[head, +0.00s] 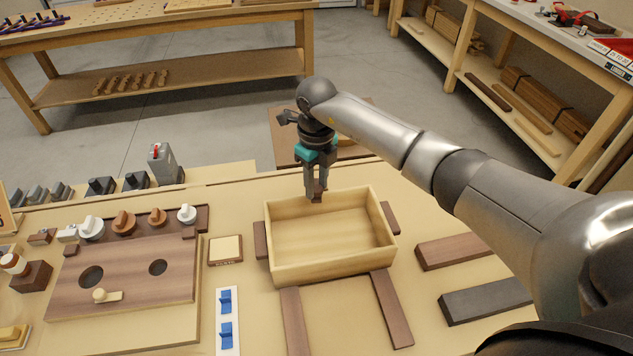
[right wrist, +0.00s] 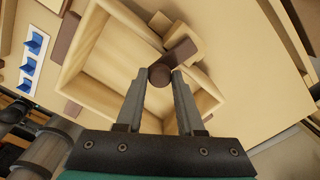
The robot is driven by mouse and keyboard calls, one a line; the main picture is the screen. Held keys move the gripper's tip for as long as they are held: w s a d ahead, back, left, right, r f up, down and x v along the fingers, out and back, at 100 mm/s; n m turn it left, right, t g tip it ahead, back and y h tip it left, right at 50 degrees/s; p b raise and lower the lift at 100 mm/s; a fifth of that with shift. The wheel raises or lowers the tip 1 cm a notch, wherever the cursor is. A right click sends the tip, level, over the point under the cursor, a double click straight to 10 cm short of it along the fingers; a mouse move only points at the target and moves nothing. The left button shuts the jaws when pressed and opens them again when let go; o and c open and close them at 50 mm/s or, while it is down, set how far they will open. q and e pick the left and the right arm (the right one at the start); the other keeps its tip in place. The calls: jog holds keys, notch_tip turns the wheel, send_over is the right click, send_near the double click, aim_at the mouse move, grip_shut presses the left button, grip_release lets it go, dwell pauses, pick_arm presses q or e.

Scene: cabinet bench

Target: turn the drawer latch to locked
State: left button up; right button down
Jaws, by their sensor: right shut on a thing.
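A pale open-topped wooden drawer (head: 300,272) sits on the bench in the middle of the head view. My right gripper (head: 315,188) reaches down at the drawer's far wall. Its fingers are shut on a dark brown latch (head: 319,197). In the right wrist view, the fingertips (right wrist: 160,78) pinch a round brown latch knob, and a brown latch bar (right wrist: 181,52) runs from it toward the upper right, by a pale block. The fingers hide part of the latch, and I cannot tell whether it stands at locked. My left gripper is out of view.
Brown rails (head: 390,310) lie in front of the drawer. Two loose bars, one brown (head: 455,250) and one dark grey (head: 485,299), lie to the right. A board with knobs (head: 125,280) and a white strip with blue switches (head: 227,320) stand left.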

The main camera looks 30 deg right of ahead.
aim_at(321, 188)
jog(key=shift+d, duration=0.1)
jog(key=shift+s+d+n+b, duration=0.15)
jog(key=shift+d+n+b, duration=0.25)
jog(key=shift+n, duration=0.8)
jog(key=c, duration=0.5)
grip_release()
jog(key=shift+c, duration=0.2)
jog(key=shift+r, duration=0.1)
notch_tip(321, 188, up, 15)
jog(key=p, duration=0.1)
